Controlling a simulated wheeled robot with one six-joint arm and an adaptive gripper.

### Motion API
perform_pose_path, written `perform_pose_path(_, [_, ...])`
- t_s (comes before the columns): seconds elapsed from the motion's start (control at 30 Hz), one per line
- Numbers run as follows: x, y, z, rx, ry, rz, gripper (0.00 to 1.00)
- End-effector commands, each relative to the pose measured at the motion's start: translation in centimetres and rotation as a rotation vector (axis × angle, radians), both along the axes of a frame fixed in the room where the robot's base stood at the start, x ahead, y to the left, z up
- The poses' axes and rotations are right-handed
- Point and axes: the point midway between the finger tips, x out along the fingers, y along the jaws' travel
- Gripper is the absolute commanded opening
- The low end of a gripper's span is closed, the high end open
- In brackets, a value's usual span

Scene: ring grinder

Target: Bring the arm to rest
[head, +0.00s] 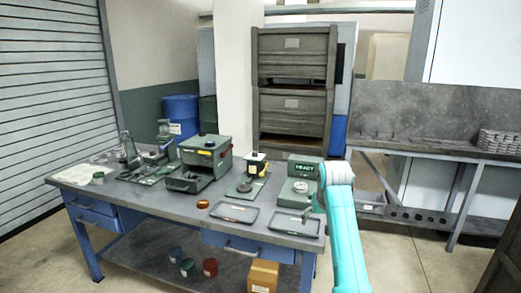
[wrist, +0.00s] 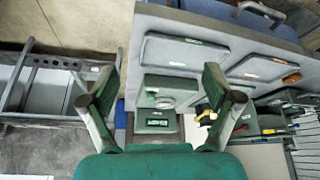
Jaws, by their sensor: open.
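My arm (head: 345,230) reaches up at the right front corner of the workbench in the head view. My gripper (wrist: 158,85) is open in the wrist view, its two fingers wide apart with nothing between them. In the head view the gripper is small and partly hidden by the arm's end. Below the fingers in the wrist view are the bench top and a grey-green machine with a green-lit display (wrist: 157,122). That display reads READY in the head view (head: 305,169).
The workbench (head: 160,205) carries two dark trays (head: 293,222), a green box machine (head: 205,155), a yellow-and-black part (head: 256,163) and a small amber ring (head: 203,204). A grey bench (head: 440,145) stands at the right. Open floor (head: 415,265) lies right of my arm.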

Motion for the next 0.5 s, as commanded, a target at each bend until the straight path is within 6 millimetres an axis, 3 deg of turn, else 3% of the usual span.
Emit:
perform_pose_path(0.27, [-1.4, 0.0, -6.6, -0.001, -0.042, 0.002, 0.89])
perform_pose_path(0.5, [-4.8, 0.0, -15.3, -0.001, -0.113, 0.005, 0.89])
